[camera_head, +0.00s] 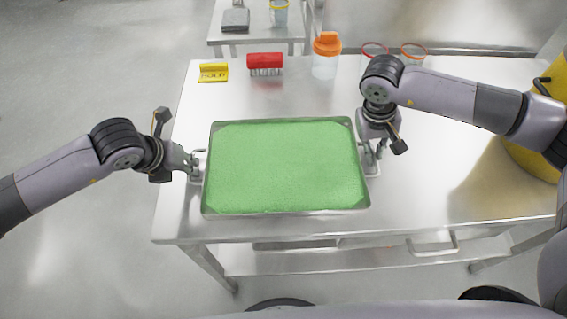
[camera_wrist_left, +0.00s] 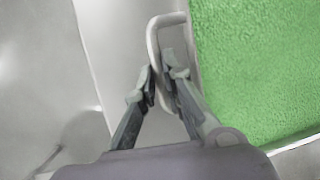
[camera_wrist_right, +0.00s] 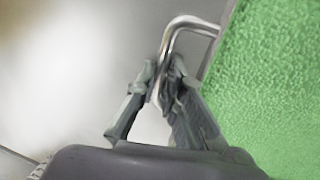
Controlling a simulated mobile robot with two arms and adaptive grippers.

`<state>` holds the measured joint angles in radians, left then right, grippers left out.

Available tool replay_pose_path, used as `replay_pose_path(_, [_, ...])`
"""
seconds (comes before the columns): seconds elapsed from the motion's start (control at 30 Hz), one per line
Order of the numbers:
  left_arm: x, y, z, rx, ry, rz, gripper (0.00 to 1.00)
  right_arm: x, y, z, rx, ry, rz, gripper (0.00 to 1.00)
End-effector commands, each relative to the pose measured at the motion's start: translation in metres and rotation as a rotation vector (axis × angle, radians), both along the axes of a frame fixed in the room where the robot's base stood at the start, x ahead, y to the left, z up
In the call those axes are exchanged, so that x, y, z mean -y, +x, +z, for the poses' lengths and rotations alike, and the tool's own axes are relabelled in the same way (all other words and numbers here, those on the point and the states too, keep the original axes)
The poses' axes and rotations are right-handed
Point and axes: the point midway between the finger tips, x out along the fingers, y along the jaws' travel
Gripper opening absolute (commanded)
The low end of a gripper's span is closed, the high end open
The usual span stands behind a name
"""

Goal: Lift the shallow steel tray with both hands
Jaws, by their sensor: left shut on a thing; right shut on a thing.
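The shallow steel tray (camera_head: 290,212) has a bed of green granules (camera_head: 285,165) in it and a wire handle on each short side. My right gripper (camera_head: 373,152) is shut on the right handle, which shows in the right wrist view (camera_wrist_right: 182,22) between the fingers.
On the steel table (camera_head: 430,205), behind the tray, are a yellow sign (camera_head: 213,72), a red brush (camera_head: 265,62), an orange-capped bottle (camera_head: 326,58) and two clear beakers with coloured rims. A yellow drum (camera_head: 535,150) stands at the right. The tabletop right of the tray is clear.

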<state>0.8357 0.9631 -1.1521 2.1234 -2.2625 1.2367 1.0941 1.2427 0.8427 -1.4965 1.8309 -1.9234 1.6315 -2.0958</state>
Motion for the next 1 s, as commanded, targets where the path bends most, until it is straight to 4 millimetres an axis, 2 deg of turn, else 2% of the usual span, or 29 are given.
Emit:
replay_pose_path(0.57, [-0.001, 0.001, 0.001, 0.000, 0.000, 0.005, 0.00, 0.000, 0.000, 0.001, 0.001, 0.000, 0.000, 0.00])
replay_pose_path(0.83, [-0.001, 0.002, 0.008, 0.004, -0.002, 0.005, 0.00, 0.000, 0.001, 0.007, 0.003, 0.000, 0.000, 0.00])
replay_pose_path(1.0, [-0.001, 0.002, 0.019, 0.004, -0.001, 0.005, 0.00, 0.000, 0.001, 0.018, 0.003, 0.000, 0.000, 0.00])
